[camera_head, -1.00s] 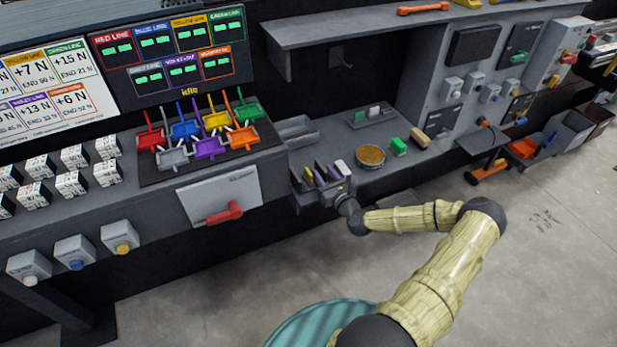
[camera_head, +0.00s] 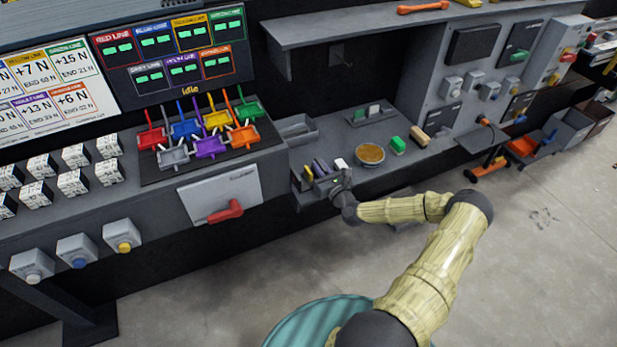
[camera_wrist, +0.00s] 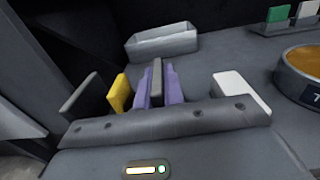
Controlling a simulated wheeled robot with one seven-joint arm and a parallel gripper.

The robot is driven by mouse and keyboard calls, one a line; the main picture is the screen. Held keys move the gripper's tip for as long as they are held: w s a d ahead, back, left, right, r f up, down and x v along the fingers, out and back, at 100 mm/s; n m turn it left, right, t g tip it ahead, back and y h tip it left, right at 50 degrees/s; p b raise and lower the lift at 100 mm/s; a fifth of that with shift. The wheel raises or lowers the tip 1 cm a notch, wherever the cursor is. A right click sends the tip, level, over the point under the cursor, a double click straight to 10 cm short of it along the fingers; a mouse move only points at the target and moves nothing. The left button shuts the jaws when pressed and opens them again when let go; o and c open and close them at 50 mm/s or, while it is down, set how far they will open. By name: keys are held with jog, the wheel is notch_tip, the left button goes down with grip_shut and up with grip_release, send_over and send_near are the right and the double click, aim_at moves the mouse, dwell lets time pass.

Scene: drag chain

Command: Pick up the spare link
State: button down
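A small rack (camera_head: 300,187) at the bench's front edge holds upright pieces. They are a yellow piece (camera_wrist: 120,93), a purple piece (camera_wrist: 173,85) beside a grey upright plate (camera_wrist: 157,80), and a white block (camera_wrist: 240,88). A dark grey plate (camera_wrist: 80,96) stands at the left. No visible label shows which of them is the spare link. My gripper (camera_head: 329,182) is at the rack's front, close to these pieces.
An empty grey tray (camera_wrist: 162,43) lies behind the rack. A panel with a red handle (camera_head: 225,211) is to the left. A shelf (camera_head: 390,27) overhangs the bench.

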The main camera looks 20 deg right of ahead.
jog(key=shift+r, duration=0.1)
notch_tip(320, 180, up, 28)
jog(key=b, duration=0.1)
dwell(0.5)
dwell(0.4)
